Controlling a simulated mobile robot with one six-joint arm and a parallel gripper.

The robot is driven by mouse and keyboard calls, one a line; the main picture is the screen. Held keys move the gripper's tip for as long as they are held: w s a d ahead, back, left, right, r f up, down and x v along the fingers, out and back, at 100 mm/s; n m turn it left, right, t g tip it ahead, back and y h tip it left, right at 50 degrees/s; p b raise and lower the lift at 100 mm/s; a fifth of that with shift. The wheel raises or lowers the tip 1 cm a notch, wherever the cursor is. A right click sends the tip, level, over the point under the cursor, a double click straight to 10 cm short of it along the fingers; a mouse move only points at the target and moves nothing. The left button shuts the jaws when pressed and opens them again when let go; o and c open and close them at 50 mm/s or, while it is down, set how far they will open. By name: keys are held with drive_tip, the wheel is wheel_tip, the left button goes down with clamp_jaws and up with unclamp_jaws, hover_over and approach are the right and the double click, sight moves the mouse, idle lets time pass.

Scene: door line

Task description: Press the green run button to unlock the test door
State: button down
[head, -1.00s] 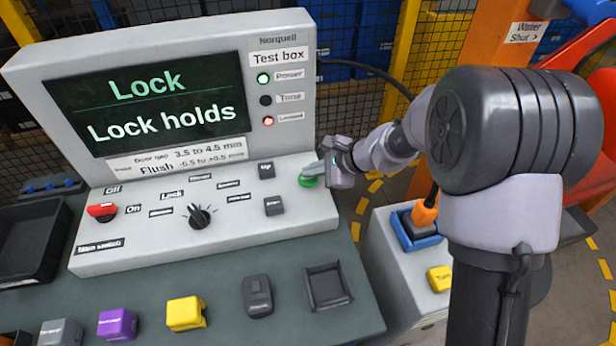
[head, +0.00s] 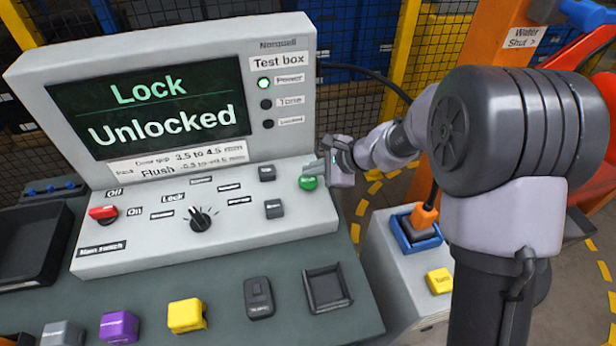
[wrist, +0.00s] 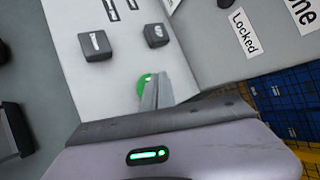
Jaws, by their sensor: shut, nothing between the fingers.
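The green run button (head: 308,183) is at the right end of the test box's sloped panel. My gripper (head: 312,169) is shut and empty, with its fingertips just above or at the button; I cannot tell whether they touch. In the wrist view the fingers (wrist: 156,92) partly cover the green button (wrist: 145,82). The test box screen (head: 150,105) reads "Lock" and "Unlocked". The Power lamp (head: 264,83) is lit green, and the Locked lamp (head: 268,124) is dark. The test door is not recognisable in view.
A dark selector knob (head: 200,218) and a red main switch (head: 103,213) sit on the panel. Yellow (head: 186,315) and purple (head: 118,326) blocks and an empty black tray (head: 327,288) stand in front. An orange plug (head: 425,216) rises from a blue holder at right.

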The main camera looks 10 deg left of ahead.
drive_tip(key=shift+r+p, duration=1.75)
drive_tip(key=shift+r, duration=0.75)
drive_tip(key=shift+r, duration=0.1)
wheel_tip(320, 180, up, 8)
drive_tip(key=r+p, duration=0.1)
drive_tip(key=p, duration=0.6)
hover_over(312, 181)
drive_tip(key=shift+s+f+b, duration=0.1)
drive_tip(key=shift+f+b, duration=0.25)
drive_tip(key=shift+f, duration=0.05)
